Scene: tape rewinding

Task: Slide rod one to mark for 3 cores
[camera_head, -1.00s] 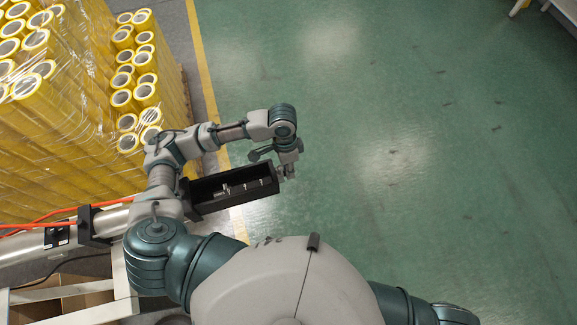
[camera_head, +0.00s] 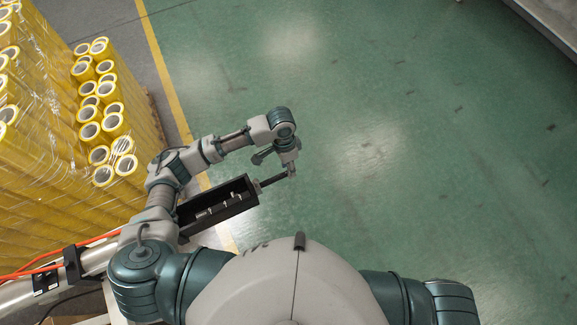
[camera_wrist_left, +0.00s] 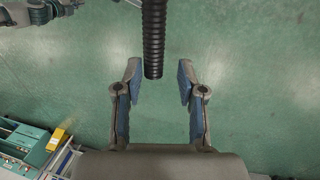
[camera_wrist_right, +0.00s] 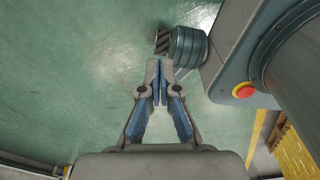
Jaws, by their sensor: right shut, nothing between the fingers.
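A black open-topped box (camera_head: 218,209) with several short metal pins inside lies left of centre in the head view. A dark rod (camera_head: 273,180) sticks out of its right end. My left gripper (camera_head: 288,166) is at the rod's outer end. In the left wrist view, a black ribbed rod (camera_wrist_left: 153,38) reaches down between the spread fingers of my left gripper (camera_wrist_left: 158,80), with a gap on each side. My right gripper (camera_wrist_right: 157,75) is shut and empty in the right wrist view. I cannot make out any core marks on the rod.
Wrapped stacks of yellow tape rolls (camera_head: 100,130) stand at the left, beside a yellow floor line (camera_head: 160,60). Orange cables (camera_head: 60,262) run at lower left. The green floor (camera_head: 400,130) to the right is clear. A grey edge (camera_head: 550,15) shows at upper right.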

